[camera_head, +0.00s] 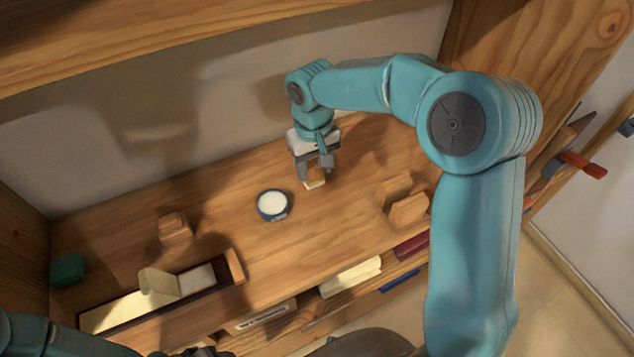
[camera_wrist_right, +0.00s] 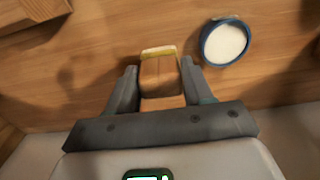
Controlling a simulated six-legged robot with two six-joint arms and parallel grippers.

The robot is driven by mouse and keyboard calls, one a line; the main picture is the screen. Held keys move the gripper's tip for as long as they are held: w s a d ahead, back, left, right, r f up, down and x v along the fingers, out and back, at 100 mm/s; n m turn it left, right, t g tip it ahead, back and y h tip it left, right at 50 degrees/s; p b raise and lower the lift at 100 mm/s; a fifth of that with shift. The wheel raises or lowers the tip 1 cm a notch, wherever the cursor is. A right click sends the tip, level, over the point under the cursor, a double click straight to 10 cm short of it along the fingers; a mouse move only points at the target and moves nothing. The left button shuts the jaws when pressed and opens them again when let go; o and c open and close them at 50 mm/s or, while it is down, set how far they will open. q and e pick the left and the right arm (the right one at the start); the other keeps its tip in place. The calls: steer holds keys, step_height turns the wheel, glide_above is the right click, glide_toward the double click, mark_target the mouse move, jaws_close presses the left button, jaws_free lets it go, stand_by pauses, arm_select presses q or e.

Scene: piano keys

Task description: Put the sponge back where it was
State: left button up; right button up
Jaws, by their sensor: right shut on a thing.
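The sponge (camera_head: 314,184) is a small tan block with a pale yellow layer at its lower end. My right gripper (camera_head: 316,168) is shut on it, near the back of the wooden shelf, right of the round blue tin. In the right wrist view the sponge (camera_wrist_right: 160,76) sits between the two fingers of my right gripper (camera_wrist_right: 161,82), its pale edge pointing away from the palm. I cannot tell whether it touches the shelf surface. My left arm shows only at the bottom left edge of the head view; its fingers cannot be made out.
The blue tin (camera_head: 272,205) with white contents stands on the wooden shelf (camera_head: 330,235); it also shows in the wrist view (camera_wrist_right: 224,43). Wooden blocks (camera_head: 408,210) are at right, another block (camera_head: 174,228) at left. A long dark tray (camera_head: 120,312) lies front left. A green block (camera_head: 68,269) is far left.

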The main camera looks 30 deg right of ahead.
mark_target(314, 182)
step_height(314, 182, down, 5)
steer(key=shift+s+r, duration=0.15)
steer(key=shift+w+f, duration=0.2)
steer(key=shift+f, duration=0.25)
steer(key=shift+s, duration=0.15)
steer(key=o, duration=0.9)
steer(key=shift+f, duration=0.15)
steer(key=shift+o, duration=0.2)
